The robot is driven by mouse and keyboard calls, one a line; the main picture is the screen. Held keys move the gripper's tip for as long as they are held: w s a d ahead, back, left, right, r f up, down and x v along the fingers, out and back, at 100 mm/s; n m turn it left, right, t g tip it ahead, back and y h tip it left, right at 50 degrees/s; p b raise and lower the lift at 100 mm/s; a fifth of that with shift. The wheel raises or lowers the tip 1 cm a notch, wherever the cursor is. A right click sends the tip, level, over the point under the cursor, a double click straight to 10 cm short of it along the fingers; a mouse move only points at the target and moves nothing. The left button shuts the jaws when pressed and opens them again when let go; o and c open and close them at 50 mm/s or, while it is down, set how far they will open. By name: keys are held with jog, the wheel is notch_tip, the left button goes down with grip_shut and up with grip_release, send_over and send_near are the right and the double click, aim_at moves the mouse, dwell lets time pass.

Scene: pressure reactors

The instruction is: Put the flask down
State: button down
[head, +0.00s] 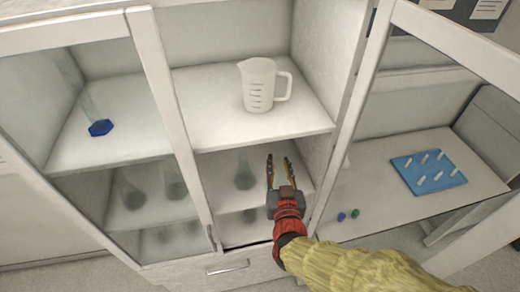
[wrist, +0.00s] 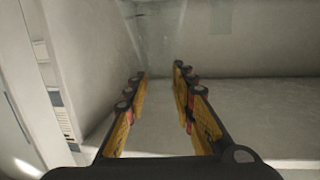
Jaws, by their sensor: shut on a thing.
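My gripper (head: 279,172) reaches into the lower right compartment of the cabinet, below the middle shelf. Its two yellow-padded fingers also show in the wrist view (wrist: 159,74), with a gap between them. The gripper is shut on a clear flask (wrist: 155,38), which shows only as faint, see-through edges between and beyond the fingertips. I cannot make out its base or whether it touches the shelf. Another flask (head: 244,176) stands on the lower shelf to the left of my gripper.
A white measuring jug (head: 260,86) stands on the shelf above. More flasks (head: 173,183) and a blue-based cylinder (head: 100,127) are behind glass at left. An open glass door stands at right, before a blue rack (head: 428,172). Lower shelf space is clear at right in the wrist view.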

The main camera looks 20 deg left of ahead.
jog(key=a+r+p+x, duration=0.2)
jog(key=x, duration=0.9)
notch_tip(320, 180, down, 7)
jog(key=p, duration=0.1)
jog(key=shift+w+a+p, duration=0.3)
jog(key=shift+w, duration=0.1)
jog(key=shift+f, duration=0.1)
jog(key=shift+f, duration=0.15)
jog(key=c, duration=1.5)
grip_release()
